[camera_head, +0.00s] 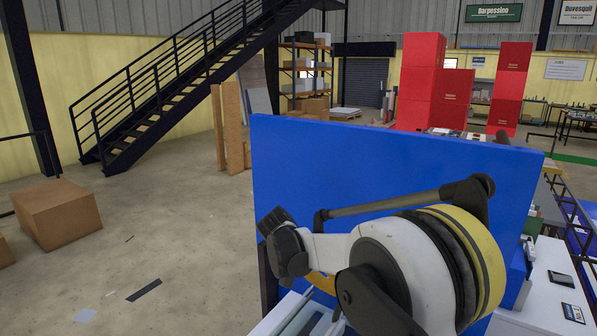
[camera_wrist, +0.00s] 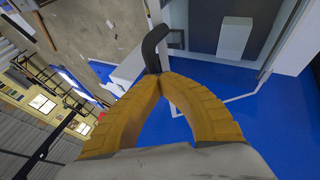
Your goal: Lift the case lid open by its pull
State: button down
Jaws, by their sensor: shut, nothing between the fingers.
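A large blue panel (camera_head: 330,165) stands upright in the head view, behind my arm. It may be the case lid, but I cannot be sure. In the wrist view, blue surfaces (camera_wrist: 235,130) lie behind my fingers, along with a grey and white fixture (camera_wrist: 235,35). A black hooked piece (camera_wrist: 155,45), possibly the pull, rises right at my fingertips. My gripper (camera_wrist: 158,78) has its two orange fingers meeting at the tips, with nothing held between them. I cannot tell whether the tips touch the black piece. My arm hides the lower middle of the head view.
A white worktop (camera_head: 545,285) with small dark items lies to the right of the blue panel. Red boxes (camera_head: 422,85) are stacked behind it. A cardboard box (camera_head: 55,212) sits on the floor at left, and a staircase (camera_head: 175,85) stands behind. The left floor is mostly open.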

jog(key=shift+w+a+r, duration=0.15)
jog(key=shift+w+a, duration=0.15)
jog(key=shift+a, duration=0.05)
jog(key=shift+w+a+r+g+h, duration=0.25)
jog(key=shift+w+a+r+h, duration=0.1)
jog(key=shift+a+r, duration=0.25)
jog(key=shift+w+a+r+g+h, duration=0.25)
jog(key=shift+w+a+r+h, duration=0.15)
jog(key=shift+r, duration=0.2)
jog(key=shift+s, duration=0.1)
jog(key=c, duration=1.4)
grip_release()
jog(key=s+d+r+p+v, duration=0.1)
jog(key=p+v, duration=0.4)
jog(key=v, duration=0.5)
jog(key=shift+r, duration=0.35)
jog(key=shift+s, duration=0.1)
